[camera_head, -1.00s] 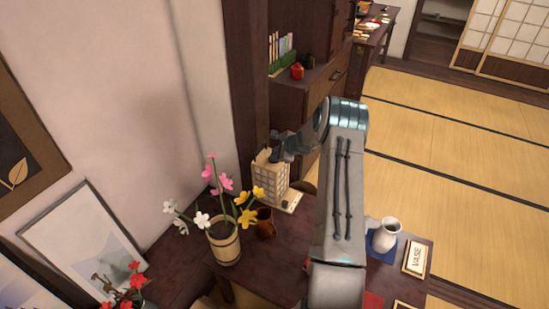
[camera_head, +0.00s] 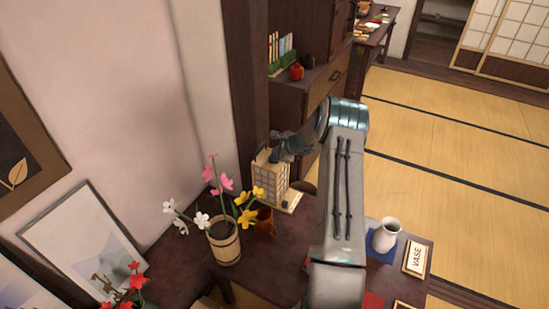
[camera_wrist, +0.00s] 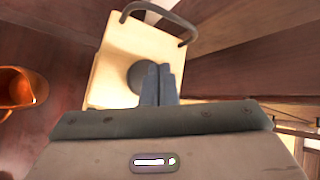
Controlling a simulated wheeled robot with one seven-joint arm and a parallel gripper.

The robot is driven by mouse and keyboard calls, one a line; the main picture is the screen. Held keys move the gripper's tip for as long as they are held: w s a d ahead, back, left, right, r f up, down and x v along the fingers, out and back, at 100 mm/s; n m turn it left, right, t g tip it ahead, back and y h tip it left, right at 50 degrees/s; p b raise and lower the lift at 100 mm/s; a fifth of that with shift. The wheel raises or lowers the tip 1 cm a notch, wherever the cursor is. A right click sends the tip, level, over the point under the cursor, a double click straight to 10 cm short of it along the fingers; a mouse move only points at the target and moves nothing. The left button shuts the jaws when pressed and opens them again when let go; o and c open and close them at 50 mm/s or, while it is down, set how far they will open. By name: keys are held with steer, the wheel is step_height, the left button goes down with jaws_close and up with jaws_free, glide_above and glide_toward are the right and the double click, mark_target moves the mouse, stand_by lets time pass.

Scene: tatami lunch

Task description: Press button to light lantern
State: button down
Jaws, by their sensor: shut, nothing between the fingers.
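The lantern (camera_head: 268,181) is a pale box with a dark lattice, standing upright on the dark table near the wall post. Its cream base (camera_head: 291,201) shows at its lower right. My gripper (camera_head: 277,155) is at the lantern's top in the head view, partly covering it. In the wrist view my gripper (camera_wrist: 159,72) has its fingers shut together and empty. A round dark grey button (camera_wrist: 138,77) sits on a cream surface, partly hidden by the fingertips. I cannot tell whether they touch it. A dark curved handle (camera_wrist: 160,15) arches above.
A brown cup (camera_head: 264,223) stands close to the lantern and shows in the wrist view (camera_wrist: 16,87). A flower pot (camera_head: 224,243) is left of it. A white vase (camera_head: 386,235) on a blue mat and a VASE sign (camera_head: 416,258) are at the right.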

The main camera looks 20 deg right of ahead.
steer(key=shift+f+b, duration=0.25)
steer(key=shift+b, duration=0.05)
steer(key=shift+f+b, duration=0.25)
steer(key=shift+b, duration=0.2)
steer(key=shift+f+b, duration=0.35)
steer(key=shift+b, duration=0.05)
stand_by(0.6)
steer(key=shift+r, duration=0.15)
steer(key=shift+r+p, duration=0.35)
steer(key=shift+r, duration=0.35)
step_height(320, 180, up, 6)
steer(key=p, duration=0.3)
steer(key=shift+p, duration=0.3)
